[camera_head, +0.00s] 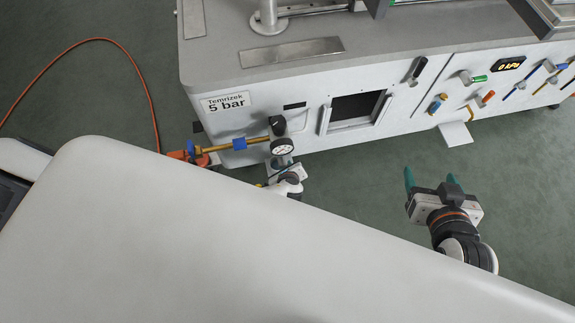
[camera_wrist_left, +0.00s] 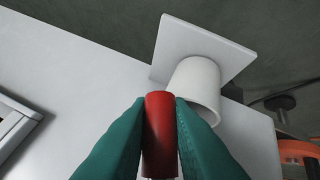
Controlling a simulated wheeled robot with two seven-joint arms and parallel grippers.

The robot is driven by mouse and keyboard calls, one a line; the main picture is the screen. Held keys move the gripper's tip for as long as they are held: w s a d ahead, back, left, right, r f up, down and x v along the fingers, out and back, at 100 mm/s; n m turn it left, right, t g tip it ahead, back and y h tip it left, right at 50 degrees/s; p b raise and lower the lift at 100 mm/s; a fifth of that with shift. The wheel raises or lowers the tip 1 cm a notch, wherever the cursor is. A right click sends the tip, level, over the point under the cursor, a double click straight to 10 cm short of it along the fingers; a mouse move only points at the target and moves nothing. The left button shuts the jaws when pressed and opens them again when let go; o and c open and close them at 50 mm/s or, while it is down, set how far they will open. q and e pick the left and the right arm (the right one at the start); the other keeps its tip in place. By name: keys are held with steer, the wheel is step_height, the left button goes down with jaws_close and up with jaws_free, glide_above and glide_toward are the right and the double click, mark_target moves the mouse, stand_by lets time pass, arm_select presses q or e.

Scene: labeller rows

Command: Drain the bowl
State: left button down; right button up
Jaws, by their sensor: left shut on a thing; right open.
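In the left wrist view my left gripper (camera_wrist_left: 159,112) has its green fingers shut on a red cylindrical piece (camera_wrist_left: 160,135). A white cup-like cylinder (camera_wrist_left: 195,85) on a square white plate stands just beyond it; I cannot tell whether this is the bowl. My right gripper (camera_head: 431,182) is open and empty over the floor.
An orange hose (camera_head: 130,62) crosses the floor at left. Floor around my right gripper is clear.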

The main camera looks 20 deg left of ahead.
arm_select(q)
steer(key=shift+a, duration=0.1)
steer(key=c, duration=1.3)
jaws_free()
steer(key=shift+c, duration=0.2)
steer(key=shift+f, duration=0.1)
